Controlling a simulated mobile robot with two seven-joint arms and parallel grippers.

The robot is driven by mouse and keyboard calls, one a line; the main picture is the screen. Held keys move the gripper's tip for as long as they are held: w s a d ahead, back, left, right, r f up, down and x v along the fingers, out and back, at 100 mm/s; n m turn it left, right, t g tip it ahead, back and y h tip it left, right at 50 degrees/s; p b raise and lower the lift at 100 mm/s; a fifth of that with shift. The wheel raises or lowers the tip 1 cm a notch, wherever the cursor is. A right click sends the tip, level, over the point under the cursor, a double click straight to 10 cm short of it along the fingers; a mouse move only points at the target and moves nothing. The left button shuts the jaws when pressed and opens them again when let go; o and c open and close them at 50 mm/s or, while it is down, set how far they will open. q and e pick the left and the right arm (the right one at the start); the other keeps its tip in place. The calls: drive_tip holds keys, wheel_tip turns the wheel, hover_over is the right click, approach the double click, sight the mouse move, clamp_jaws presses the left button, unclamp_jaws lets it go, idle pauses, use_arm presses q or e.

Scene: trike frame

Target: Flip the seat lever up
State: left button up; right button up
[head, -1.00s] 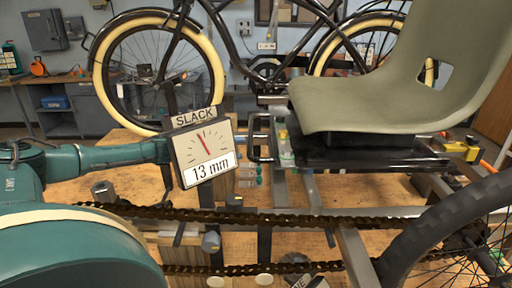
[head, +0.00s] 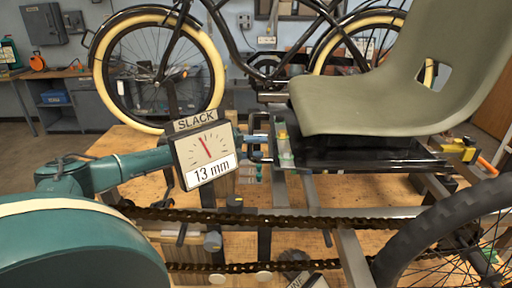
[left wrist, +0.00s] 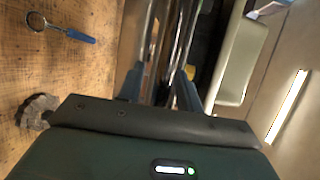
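The grey-green seat (head: 350,103) sits on a dark base above the trike frame. A dark looped bar, which looks like the seat lever (head: 262,157), is at the seat's front left. My left gripper (head: 259,142) reaches in from behind the slack gauge to this bar; its fingers are partly hidden. In the left wrist view my left gripper (left wrist: 160,90) has its fingers apart, with metal bars and rails between and beyond them. I cannot tell whether they touch the lever. The seat (left wrist: 238,60) also shows there at the right. My right gripper is not in view.
The slack gauge (head: 204,153) reads 13 mm and hides part of my left forearm. The chain (head: 300,220) runs across the front, with a black wheel (head: 430,240) at right. A bicycle (head: 160,70) stands behind. A blue-handled tool (left wrist: 80,35) lies on the wooden bench.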

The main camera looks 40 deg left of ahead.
use_arm(q)
clamp_jaws()
idle(0.3)
drive_tip(key=shift+a, duration=0.1)
drive_tip(key=shift+r, duration=0.15)
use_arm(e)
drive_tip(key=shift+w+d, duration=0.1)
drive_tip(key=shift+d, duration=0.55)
